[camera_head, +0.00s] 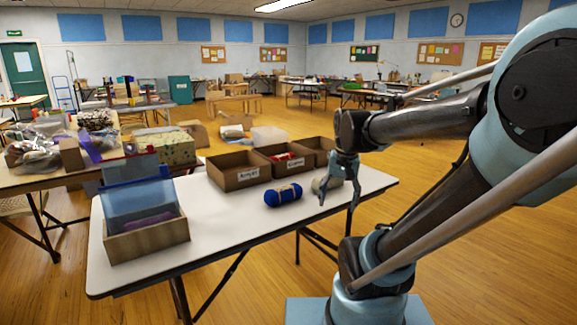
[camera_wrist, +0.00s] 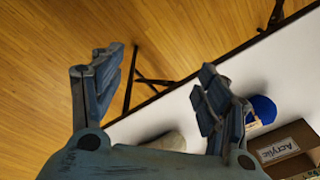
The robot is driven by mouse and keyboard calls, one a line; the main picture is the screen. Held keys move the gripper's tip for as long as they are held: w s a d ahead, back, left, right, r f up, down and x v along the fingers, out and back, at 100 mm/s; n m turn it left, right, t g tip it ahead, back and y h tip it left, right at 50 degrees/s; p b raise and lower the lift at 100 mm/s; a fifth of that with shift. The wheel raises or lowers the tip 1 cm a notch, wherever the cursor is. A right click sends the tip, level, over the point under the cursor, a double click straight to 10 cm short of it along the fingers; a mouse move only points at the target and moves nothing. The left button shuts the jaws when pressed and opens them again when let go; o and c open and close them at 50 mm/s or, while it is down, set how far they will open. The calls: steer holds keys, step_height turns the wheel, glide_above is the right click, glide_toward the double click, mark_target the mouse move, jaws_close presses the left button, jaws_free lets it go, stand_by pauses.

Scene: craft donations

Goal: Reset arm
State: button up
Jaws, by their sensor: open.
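My gripper (camera_head: 337,202) is open and empty, over the right part of the white table (camera_head: 235,228). In the wrist view its two fingers (camera_wrist: 160,68) stand wide apart with floor and table edge between them. A blue yarn skein (camera_head: 283,194) lies on the table to the left of my gripper; it also shows in the wrist view (camera_wrist: 264,106), partly hidden by a finger. A pale beige skein (camera_head: 319,186) lies behind my gripper, partly hidden; in the wrist view a pale rounded thing (camera_wrist: 170,141) shows between the fingers.
Three brown cardboard boxes stand in a row: one labelled Acrylic (camera_head: 238,181), a middle one (camera_head: 286,172) holding something red, and a right one (camera_head: 318,146). A wooden box with a blue lid (camera_head: 148,238) stands at the table's left. Another table (camera_head: 40,180) holds bagged goods.

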steer(key=s+d+f+n+t, duration=0.1)
steer(key=s+d+f+n, duration=0.2)
steer(key=s+f, duration=0.5)
steer(key=shift+d+h, duration=0.3)
steer(key=shift+d, duration=0.1)
steer(key=shift+s+f, duration=0.1)
